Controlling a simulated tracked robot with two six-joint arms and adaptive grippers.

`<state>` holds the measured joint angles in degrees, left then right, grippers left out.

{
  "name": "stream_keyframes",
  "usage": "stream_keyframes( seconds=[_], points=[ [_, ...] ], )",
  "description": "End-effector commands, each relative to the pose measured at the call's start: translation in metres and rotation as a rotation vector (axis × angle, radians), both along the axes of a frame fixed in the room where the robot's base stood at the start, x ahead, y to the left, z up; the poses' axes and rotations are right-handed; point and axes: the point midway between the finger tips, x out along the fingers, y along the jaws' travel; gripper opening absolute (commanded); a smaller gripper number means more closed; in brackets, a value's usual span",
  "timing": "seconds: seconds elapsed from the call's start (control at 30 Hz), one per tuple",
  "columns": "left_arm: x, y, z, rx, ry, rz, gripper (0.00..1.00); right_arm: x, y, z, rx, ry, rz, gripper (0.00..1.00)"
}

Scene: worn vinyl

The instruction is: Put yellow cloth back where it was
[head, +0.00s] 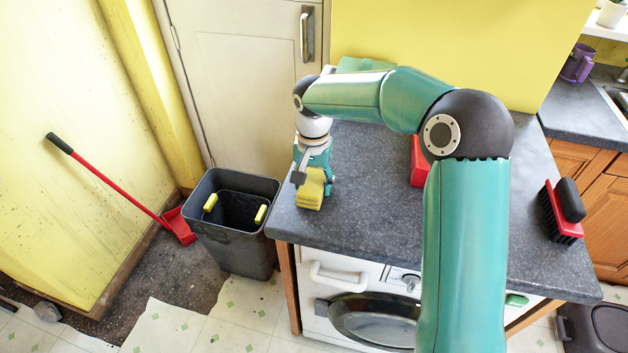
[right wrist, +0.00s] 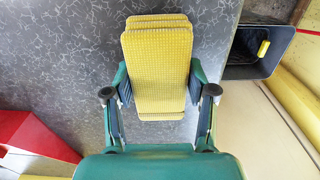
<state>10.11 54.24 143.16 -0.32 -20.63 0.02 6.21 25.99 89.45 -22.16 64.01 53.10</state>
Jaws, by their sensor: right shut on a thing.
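A folded yellow cloth (head: 311,190) is at the left edge of the dark grey worktop (head: 370,215). My right gripper (head: 314,168) reaches down over it from above and is shut on it. In the right wrist view the cloth (right wrist: 158,70) lies between the two fingers of my right gripper (right wrist: 160,95), with the grey worktop (right wrist: 60,60) behind it. I cannot tell whether the cloth touches the worktop. My left gripper is not in view.
A dark grey bin (head: 235,220) with yellow handles stands on the floor left of the worktop. A red object (head: 419,160) is partly hidden behind my arm. A red brush (head: 562,212) is at the worktop's right edge. A red dustpan (head: 178,226) leans by the wall. The worktop's front middle is clear.

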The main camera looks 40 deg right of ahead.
Motion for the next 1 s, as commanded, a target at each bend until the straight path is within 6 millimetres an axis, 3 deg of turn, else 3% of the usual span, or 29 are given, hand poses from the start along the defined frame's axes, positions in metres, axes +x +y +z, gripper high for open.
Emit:
stream_keyframes(
  seconds=[0.27, 0.3, 0.43, 0.83, 1.0],
  points=[
    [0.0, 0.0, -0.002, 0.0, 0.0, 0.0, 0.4, 0.0, 0.0, -0.002, -0.001, -0.001, 0.0, 0.28],
    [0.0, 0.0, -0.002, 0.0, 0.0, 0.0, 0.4, 0.0, 0.0, -0.002, -0.001, -0.001, 0.0, 0.61],
    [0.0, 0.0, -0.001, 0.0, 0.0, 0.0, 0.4, 0.0, 0.0, -0.001, -0.001, -0.001, 0.0, 0.81],
    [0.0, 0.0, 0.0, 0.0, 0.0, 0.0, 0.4, 0.001, 0.0, 0.003, -0.001, -0.002, 0.0, 0.81],
    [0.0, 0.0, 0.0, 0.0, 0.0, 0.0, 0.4, 0.002, 0.0, 0.022, -0.002, -0.004, 0.0, 0.81]
  ],
)
